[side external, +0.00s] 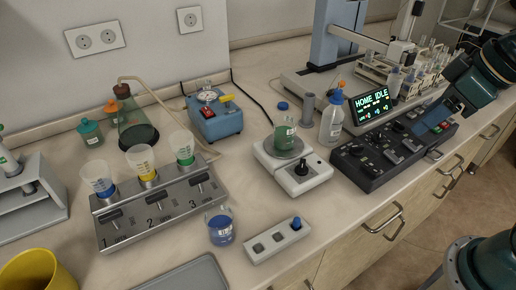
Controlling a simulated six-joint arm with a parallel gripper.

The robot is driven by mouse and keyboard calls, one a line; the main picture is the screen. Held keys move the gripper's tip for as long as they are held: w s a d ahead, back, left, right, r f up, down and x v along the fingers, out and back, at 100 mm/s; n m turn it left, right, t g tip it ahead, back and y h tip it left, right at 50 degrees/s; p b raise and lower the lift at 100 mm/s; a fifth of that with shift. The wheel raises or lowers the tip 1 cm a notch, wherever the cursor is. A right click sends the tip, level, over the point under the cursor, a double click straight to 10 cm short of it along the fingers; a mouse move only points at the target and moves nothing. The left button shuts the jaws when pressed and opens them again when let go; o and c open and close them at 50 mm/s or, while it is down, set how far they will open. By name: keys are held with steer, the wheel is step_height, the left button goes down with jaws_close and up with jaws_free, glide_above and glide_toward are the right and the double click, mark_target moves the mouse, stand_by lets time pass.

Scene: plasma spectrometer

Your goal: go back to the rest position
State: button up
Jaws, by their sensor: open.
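My gripper (447,108) is at the right, at the end of my dark teal arm. It is above the right part of the black control console (385,150). Its jaws are open, and I see nothing held between them. The fingertips are small and dark against the console, so their exact gap is hard to make out. The console's screen (372,105) reads "HOME IDLE" in green letters.
A stirrer (310,181) carries a beaker of green liquid (285,135). A white bottle (331,120) stands beside the console. A tube rack (370,72) is behind. A three-station block (160,215), a blue-liquid beaker (220,228) and a small block (270,243) are further left.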

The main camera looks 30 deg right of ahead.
steer(key=s+m, duration=0.1)
steer(key=s+d+m, duration=0.1)
steer(key=s, duration=0.1)
steer(key=s+d, duration=0.1)
steer(key=s, duration=0.1)
steer(key=shift+s+d+f+m+h, duration=0.1)
steer(key=shift+s+f+m+h, duration=0.1)
steer(key=shift+m+h, duration=0.2)
stand_by(0.7)
